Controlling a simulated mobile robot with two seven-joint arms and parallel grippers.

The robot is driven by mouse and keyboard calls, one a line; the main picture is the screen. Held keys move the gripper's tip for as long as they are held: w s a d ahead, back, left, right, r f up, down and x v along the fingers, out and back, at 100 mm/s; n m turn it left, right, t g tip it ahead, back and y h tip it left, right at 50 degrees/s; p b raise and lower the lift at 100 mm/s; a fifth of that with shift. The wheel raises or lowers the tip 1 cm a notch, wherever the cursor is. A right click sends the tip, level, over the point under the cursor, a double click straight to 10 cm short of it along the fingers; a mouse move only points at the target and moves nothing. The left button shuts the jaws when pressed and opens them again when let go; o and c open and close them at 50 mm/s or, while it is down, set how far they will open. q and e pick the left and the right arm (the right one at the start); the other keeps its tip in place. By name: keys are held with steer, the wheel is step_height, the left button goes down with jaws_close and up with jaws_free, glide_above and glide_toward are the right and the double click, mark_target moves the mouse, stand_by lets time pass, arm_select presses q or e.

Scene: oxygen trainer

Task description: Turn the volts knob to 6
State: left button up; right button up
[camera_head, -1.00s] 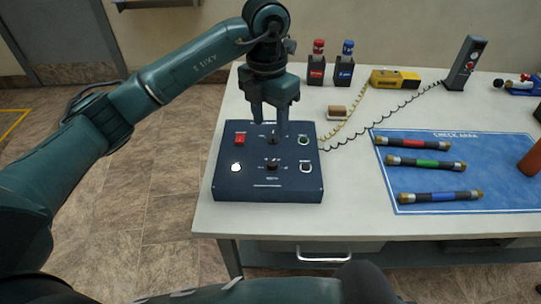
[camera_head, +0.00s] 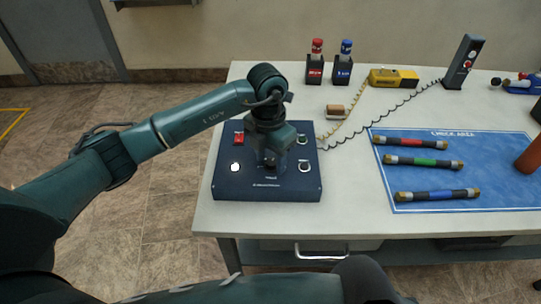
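The dark blue control panel (camera_head: 230,187) lies on the near left part of the table. Its upper knob is hidden behind my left gripper, and its lower knob (camera_head: 270,165) is mostly covered. The knob labels and pointer settings are too small to read, so I cannot tell which knob is volts. My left gripper (camera_head: 271,160) points down over the panel's middle, at the lower knob. Its fingers are foreshortened and dark against the panel; I cannot tell whether they touch or grip the knob. My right gripper is not in view.
The panel has a red switch (camera_head: 239,138), a lit white button (camera_head: 235,167), a green-ringed control (camera_head: 303,139) and another round control (camera_head: 304,166). A blue mat (camera_head: 480,180) with several banded tubes lies right. A small brown block (camera_head: 335,111) stands behind the panel.

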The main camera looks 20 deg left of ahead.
arm_select(q)
steer(key=c, duration=0.9)
